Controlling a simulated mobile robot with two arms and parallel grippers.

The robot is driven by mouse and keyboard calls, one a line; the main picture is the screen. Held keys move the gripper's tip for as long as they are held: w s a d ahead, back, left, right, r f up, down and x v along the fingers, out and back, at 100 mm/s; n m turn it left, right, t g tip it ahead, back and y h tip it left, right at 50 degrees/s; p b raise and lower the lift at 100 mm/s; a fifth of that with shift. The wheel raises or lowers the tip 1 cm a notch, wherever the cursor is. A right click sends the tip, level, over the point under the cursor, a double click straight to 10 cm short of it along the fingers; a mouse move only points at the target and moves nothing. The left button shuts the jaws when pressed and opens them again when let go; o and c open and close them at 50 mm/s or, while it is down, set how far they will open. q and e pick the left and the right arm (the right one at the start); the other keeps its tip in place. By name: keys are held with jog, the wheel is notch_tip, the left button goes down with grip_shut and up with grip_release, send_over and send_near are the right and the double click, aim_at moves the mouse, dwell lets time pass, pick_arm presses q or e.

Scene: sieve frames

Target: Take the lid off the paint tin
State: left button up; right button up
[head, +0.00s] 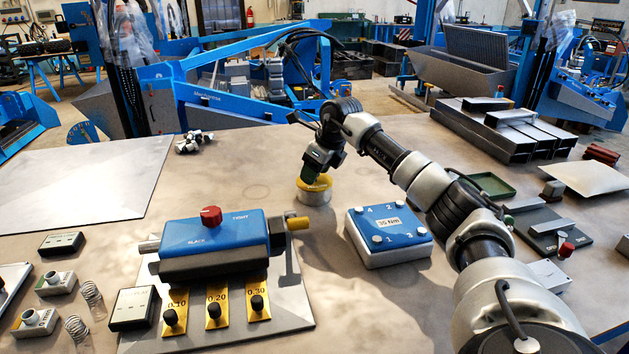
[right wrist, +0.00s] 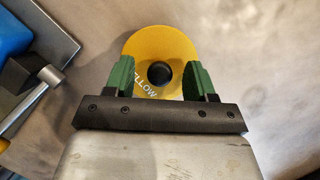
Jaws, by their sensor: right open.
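The paint tin (head: 314,199) stands upright on the table, a short pale cylinder with its yellow lid (head: 324,185) on top. My right gripper (head: 313,178) comes down from above over the tin. Its green fingers are open (right wrist: 158,73), one on each side of the knob, with a gap to it on both sides. Whether the fingers touch the lid is unclear. My left gripper is out of view.
A blue device with a red knob (head: 211,215) stands to the left of the tin, its yellow end piece towards the tin. A blue-topped box marked "35 NM" (head: 389,231) is to the right. The table behind the tin is mostly clear.

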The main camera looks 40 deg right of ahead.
jog(key=c, duration=1)
jog(key=shift+r, duration=0.1)
